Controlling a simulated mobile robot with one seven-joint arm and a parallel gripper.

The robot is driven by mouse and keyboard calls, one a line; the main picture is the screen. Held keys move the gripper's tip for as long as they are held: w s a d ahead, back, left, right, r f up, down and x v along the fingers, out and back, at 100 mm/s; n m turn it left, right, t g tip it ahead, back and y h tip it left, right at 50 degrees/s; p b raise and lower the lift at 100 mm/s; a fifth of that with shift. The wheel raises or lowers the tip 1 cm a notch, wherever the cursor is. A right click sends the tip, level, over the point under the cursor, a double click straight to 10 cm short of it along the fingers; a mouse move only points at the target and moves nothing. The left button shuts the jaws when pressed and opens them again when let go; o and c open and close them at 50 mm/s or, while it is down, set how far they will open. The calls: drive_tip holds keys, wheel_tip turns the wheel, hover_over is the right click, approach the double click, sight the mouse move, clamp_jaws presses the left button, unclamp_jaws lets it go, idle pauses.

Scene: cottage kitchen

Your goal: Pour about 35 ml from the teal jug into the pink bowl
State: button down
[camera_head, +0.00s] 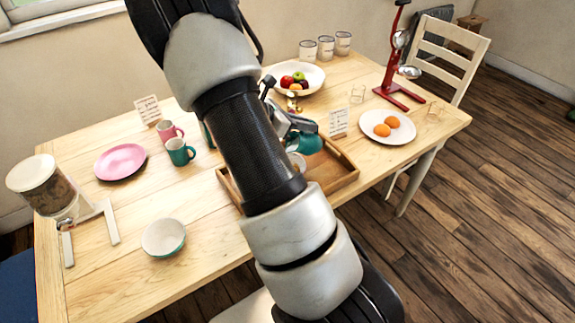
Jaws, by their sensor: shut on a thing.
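The teal jug (308,143) shows to the right of my forearm, over the wooden tray. My gripper (297,123) is at the jug and shut on it. The arm hides much of the jug's left side, and I cannot tell how far it tilts or whether it touches the tray. I see no clear pink bowl. A flat pink plate (120,160) lies at the left of the table. A bowl with a pale inside and teal outside (164,238) stands near the front edge. A pale round thing (297,161) below the jug is partly hidden.
The wooden tray (345,181) lies under the jug. Pink (167,131) and teal (180,153) mugs stand left of my arm. A dispenser (45,185) stands left.

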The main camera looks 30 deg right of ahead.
drive_tip(key=shift+d+r+h+b, duration=0.15)
drive_tip(key=shift+d+h+b, duration=0.1)
drive_tip(key=shift+d, duration=0.25)
drive_tip(key=shift+d+r+h+b, duration=0.15)
drive_tip(key=shift+d+b, duration=0.1)
drive_tip(key=shift+d, duration=0.2)
idle(0.7)
